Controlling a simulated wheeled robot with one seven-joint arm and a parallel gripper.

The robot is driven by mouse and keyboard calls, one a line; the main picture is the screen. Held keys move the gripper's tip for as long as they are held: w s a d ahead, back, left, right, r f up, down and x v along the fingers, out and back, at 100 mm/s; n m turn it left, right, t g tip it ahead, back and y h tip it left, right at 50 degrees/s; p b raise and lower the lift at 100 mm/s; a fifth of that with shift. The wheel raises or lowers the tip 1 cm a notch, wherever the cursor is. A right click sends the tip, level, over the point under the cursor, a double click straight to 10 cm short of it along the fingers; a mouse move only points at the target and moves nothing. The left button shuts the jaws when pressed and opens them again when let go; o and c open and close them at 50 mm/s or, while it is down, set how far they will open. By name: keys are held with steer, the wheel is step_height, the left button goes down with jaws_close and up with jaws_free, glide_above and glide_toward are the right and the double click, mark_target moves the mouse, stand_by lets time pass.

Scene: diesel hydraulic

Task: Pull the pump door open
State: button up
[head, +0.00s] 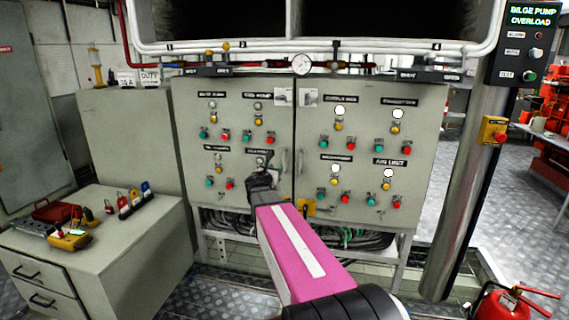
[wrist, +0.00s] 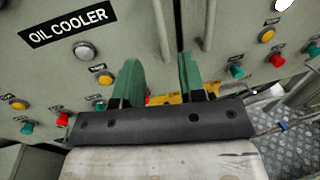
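A grey cabinet has a left door (head: 235,105) and a right door (head: 420,120), both appearing shut. Labels and coloured buttons cover them; I cannot read which is the pump door. Two upright handles flank the centre seam. In the wrist view the left handle (wrist: 161,30) lies ahead, roughly in line with the gap between my fingers, and the right handle (wrist: 208,25) is to the right. My gripper (wrist: 158,75) has its green fingers apart with nothing seen gripped. In the head view my gripper (head: 262,175) is in front of the left door's lower right part.
A grey drawer cabinet (head: 130,255) with tools and padlocks on top stands at left. A metal post (head: 465,170) stands at right, with a red extinguisher (head: 505,303) near it. Cables (head: 350,238) hang under the cabinet. A yellow item (head: 308,207) sits near its bottom edge.

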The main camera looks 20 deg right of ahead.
glide_above(285, 172)
steer(key=shift+w, duration=0.35)
jaws_close()
